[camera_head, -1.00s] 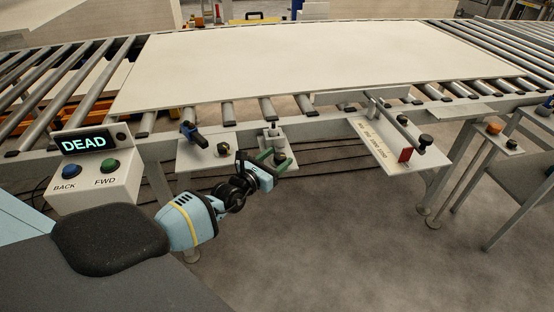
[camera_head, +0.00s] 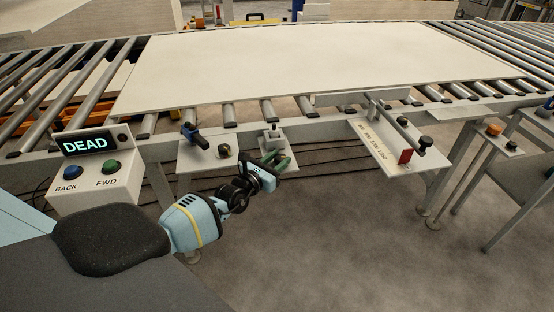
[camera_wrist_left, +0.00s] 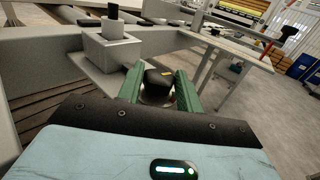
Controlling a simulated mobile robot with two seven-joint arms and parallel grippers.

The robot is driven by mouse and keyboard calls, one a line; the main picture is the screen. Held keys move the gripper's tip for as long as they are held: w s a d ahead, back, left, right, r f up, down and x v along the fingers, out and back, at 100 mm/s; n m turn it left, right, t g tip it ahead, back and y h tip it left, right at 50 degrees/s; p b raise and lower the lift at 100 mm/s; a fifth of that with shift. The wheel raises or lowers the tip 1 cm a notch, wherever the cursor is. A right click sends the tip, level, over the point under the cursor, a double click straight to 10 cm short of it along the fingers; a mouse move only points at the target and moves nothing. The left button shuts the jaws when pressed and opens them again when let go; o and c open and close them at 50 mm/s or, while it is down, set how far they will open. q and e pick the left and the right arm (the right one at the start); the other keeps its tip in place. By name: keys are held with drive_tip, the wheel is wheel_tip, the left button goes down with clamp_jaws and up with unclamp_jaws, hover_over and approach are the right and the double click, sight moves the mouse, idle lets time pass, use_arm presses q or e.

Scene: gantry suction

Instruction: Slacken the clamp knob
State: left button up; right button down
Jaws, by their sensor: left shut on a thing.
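My left gripper (camera_head: 275,158) has green fingers and is at the front of a small grey plate under the conveyor's near edge. In the left wrist view its fingers (camera_wrist_left: 160,88) are shut on a dark clamp knob (camera_wrist_left: 158,78) with a small yellow mark, over a pale metal base. In the head view the fingers mostly hide this knob. Just behind it on the same plate stands a grey clamp block (camera_head: 275,137), which also shows in the wrist view (camera_wrist_left: 112,50) with a dark-topped post. My right gripper is not in view.
A large pale board (camera_head: 320,62) lies on the rollers. To the left are a blue-handled lever (camera_head: 192,132), another dark knob (camera_head: 223,149) and a control box (camera_head: 98,180) reading DEAD. To the right, a scaled plate (camera_head: 385,150) carries a red tab (camera_head: 405,156) and black knob (camera_head: 426,142).

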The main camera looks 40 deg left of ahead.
use_arm(q)
drive_tip(key=y+p, duration=0.1)
drive_tip(key=n+y+p, duration=0.2)
drive_tip(key=shift+w+d+r+y, duration=0.1)
drive_tip(key=shift+d+r+y, duration=0.15)
drive_tip(key=shift+r+y, duration=0.05)
drive_tip(key=shift+d+f+n+g+y+p, duration=0.1)
drive_tip(key=shift+n+g+y+p, duration=0.4)
drive_tip(key=shift+n+y, duration=0.4)
drive_tip(key=shift+f+n+y, duration=0.15)
drive_tip(key=shift+n+y, duration=0.45)
drive_tip(key=shift+y, duration=0.4)
drive_tip(key=shift+d+f+n+g+y, duration=0.1)
drive_tip(key=shift+n+g+y, duration=0.6)
drive_tip(key=shift+y, duration=0.3)
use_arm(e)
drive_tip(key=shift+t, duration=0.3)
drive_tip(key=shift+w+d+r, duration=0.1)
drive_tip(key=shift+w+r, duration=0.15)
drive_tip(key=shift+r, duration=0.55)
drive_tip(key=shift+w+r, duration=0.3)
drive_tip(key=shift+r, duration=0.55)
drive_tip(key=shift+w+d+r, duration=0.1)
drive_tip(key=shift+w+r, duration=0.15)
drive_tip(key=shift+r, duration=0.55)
use_arm(q)
drive_tip(key=shift+y, duration=0.3)
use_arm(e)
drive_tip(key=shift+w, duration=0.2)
